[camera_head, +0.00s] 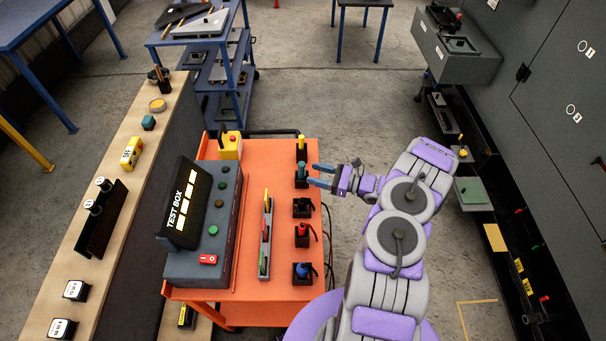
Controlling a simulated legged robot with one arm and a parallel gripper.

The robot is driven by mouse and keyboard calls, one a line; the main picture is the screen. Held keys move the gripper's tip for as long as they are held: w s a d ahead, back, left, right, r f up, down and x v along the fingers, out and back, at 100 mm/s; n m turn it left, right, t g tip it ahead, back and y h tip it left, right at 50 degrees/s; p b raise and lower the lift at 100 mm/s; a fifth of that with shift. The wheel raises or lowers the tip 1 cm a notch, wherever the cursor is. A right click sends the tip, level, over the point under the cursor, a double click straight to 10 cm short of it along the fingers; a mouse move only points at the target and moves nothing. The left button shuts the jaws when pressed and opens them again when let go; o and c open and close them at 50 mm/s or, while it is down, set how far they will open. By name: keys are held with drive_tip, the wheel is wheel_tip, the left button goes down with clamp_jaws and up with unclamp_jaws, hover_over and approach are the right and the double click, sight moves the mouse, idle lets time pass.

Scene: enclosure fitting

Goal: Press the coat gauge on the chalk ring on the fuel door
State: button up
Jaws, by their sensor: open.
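My gripper (314,175) is open, with its blue fingers pointing left at a teal-topped tool (300,167) in a black holder on the orange cart. The fingertips are close to this tool; I cannot tell whether they touch it. I cannot tell which tool is the coat gauge. A tall grey cabinet (550,75) at the right bears a small white ring mark (586,47) and a second ring mark (574,112) below it, each with a tiny sign beside it. Which panel is the fuel door is not clear.
The orange cart (240,280) carries a grey test box (205,225) and holders with yellow-, black-, red- and blue-topped tools. A wooden bench (60,270) stands left, a blue shelf cart (245,60) behind. A grey shelf unit (460,60) juts out right. Floor between is clear.

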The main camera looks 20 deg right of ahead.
sight(302, 169)
drive_tip(key=b+x, duration=0.1)
drive_tip(key=x, duration=0.5)
drive_tip(key=shift+w+d, duration=0.1)
drive_tip(key=shift+d, duration=0.05)
drive_tip(key=shift+d, duration=0.1)
drive_tip(key=shift+c, duration=0.5)
clamp_jaws()
